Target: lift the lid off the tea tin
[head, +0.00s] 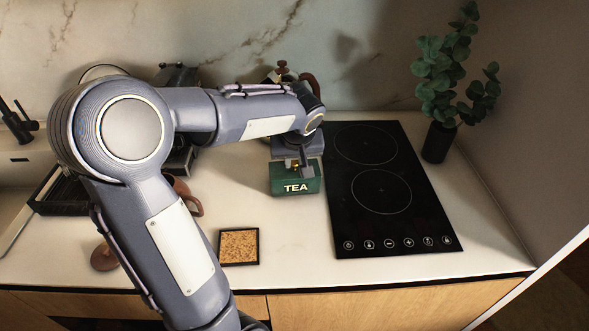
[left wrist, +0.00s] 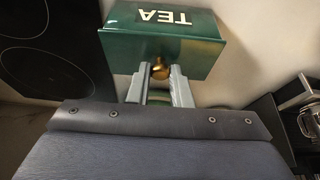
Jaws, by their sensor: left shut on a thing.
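The green tea tin (head: 296,187) stands on the counter just left of the black hob, its TEA label facing the front. It also shows at the top of the left wrist view (left wrist: 137,27). My left gripper (head: 297,163) reaches over the tin's top from behind. In the left wrist view its two fingers (left wrist: 160,75) are shut on the small brass knob (left wrist: 160,68) of the lid (left wrist: 203,51). I see no clear gap between lid and tin. My right gripper is not in view.
A cork mat (head: 239,246) lies front left. A brown mug (head: 190,200) is partly hidden by my arm. The counter in front of the tin is clear.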

